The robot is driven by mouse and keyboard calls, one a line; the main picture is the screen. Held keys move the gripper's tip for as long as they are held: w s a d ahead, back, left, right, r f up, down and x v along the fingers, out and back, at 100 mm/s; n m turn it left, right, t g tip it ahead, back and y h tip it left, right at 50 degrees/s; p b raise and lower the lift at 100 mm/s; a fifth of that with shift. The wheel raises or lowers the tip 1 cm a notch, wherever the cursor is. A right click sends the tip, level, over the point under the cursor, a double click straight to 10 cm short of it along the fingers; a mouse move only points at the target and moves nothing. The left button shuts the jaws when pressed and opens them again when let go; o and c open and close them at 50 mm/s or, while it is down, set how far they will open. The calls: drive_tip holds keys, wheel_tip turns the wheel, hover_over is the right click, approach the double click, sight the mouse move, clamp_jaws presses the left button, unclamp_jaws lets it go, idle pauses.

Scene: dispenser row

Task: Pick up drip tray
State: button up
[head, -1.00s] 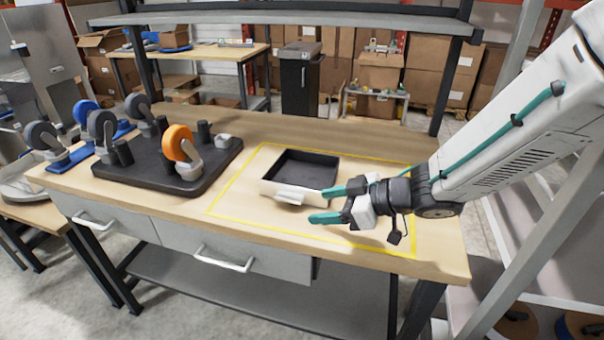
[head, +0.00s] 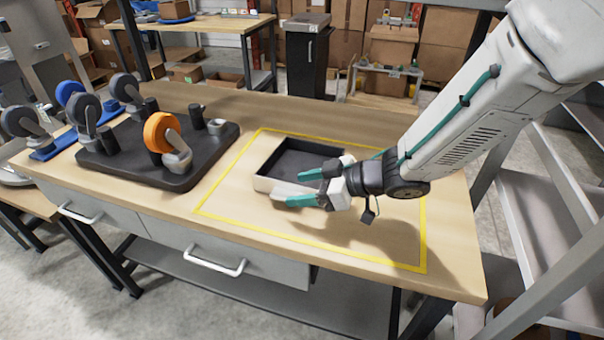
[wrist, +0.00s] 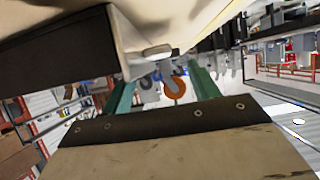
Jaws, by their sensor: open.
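The drip tray (head: 264,184) is a shallow open box with a dark inside and a cream front with a handle. It sits on the wooden workbench within a yellow outline, and looks empty. My gripper (head: 295,187) is open at the tray's front right, its teal fingers pointing left. In the head view one finger overlaps the tray's front right and the other is nearer the bench front. They partly hide the handle, and I cannot tell whether they touch it. In the wrist view my gripper (wrist: 162,92) shows both fingers apart, with pale and dark surfaces close above.
A black plate (head: 130,165) with an orange wheel (head: 162,132), grey wheels and black posts stands left of the tray. Drawer handles (head: 214,262) stick out below the bench front. A grey metal rack (head: 535,235) stands close on the right. The bench inside the yellow outline's front is clear.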

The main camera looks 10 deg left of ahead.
drive_tip(key=x, duration=0.2)
drive_tip(key=shift+a+f, duration=0.2)
drive_tip(key=shift+a, duration=0.1)
clamp_jaws()
drive_tip(key=shift+w+r, duration=0.1)
